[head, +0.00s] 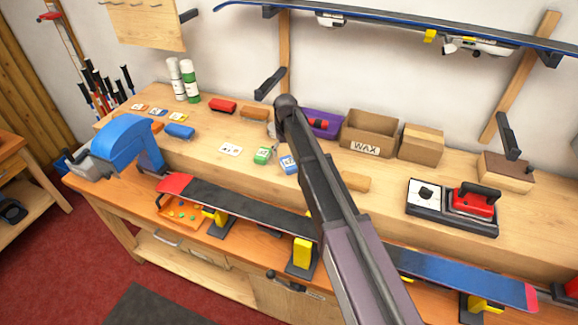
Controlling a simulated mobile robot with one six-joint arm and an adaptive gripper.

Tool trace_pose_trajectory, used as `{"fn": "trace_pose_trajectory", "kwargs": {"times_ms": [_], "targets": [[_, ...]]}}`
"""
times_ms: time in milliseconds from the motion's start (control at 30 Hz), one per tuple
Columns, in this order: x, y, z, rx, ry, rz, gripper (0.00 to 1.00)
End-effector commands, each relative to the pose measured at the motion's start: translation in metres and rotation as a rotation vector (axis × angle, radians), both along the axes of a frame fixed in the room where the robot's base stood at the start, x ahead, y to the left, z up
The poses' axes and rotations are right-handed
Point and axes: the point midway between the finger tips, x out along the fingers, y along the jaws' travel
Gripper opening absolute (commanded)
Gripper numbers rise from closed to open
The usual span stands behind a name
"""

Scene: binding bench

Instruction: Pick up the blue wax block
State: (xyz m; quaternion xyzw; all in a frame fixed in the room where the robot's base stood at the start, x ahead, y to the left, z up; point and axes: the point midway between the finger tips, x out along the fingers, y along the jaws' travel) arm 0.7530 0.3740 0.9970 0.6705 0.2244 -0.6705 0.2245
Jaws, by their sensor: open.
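The blue wax block (288,164) is a small block with a pale label on its top. It lies on the wooden bench in the head view, just right of a similar green block (262,155). My dark arm crosses in front of the bench from the lower right and passes close to the blue block's right side in the picture. The arm may hide part of it. My gripper's fingers cannot be made out; they seem hidden behind the arm.
A purple box (327,131) and cardboard boxes (370,134) stand behind. A ski (245,207) is clamped along the front. A red iron (474,200) sits right. The bench between brush and card is clear.

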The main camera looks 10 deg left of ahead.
Motion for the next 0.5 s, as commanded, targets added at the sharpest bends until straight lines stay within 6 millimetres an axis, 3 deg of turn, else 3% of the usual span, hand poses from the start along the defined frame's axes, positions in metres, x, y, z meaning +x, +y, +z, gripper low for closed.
{"fn": "trace_pose_trajectory", "kwargs": {"times_ms": [500], "targets": [[0.0, -0.007, -0.037, 0.0, 0.0, 0.0, 1.0]]}}
